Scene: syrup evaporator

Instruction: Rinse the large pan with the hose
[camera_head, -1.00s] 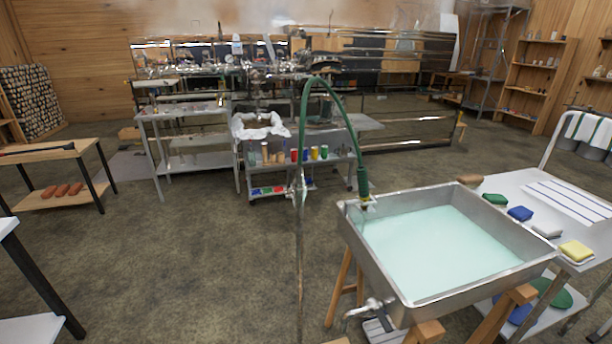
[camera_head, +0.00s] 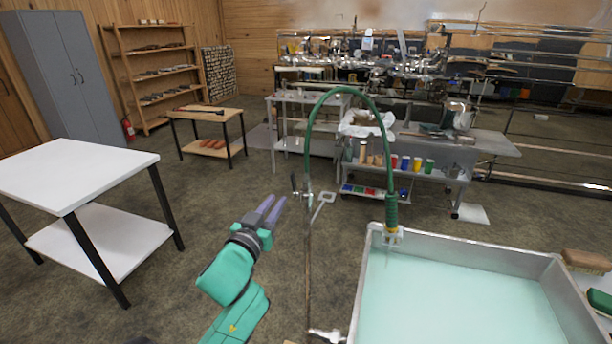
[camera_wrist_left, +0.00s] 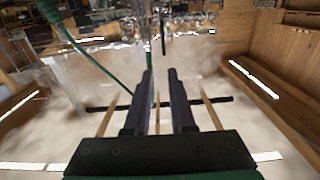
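The large pan (camera_head: 552,262) is a square metal basin of pale blue-green liquid at the lower right of the head view, cut off by the frame. The green hose (camera_head: 345,92) arches from a thin upright pipe (camera_head: 308,240) to a nozzle (camera_head: 391,212) at the pan's far left corner. A small lever (camera_head: 293,184) sits on the pipe. My left gripper (camera_head: 275,204) is open and empty, left of the pipe and apart from it. In the left wrist view its fingers (camera_wrist_left: 161,85) have a gap between them. The hose crosses that view's upper left (camera_wrist_left: 80,48). My right gripper is out of view.
A tap (camera_head: 326,335) sticks out at the pan's lower left. A brown brush (camera_head: 586,261) and green sponge (camera_head: 600,301) lie right of the pan. A cart (camera_head: 430,172) with coloured cups stands behind.

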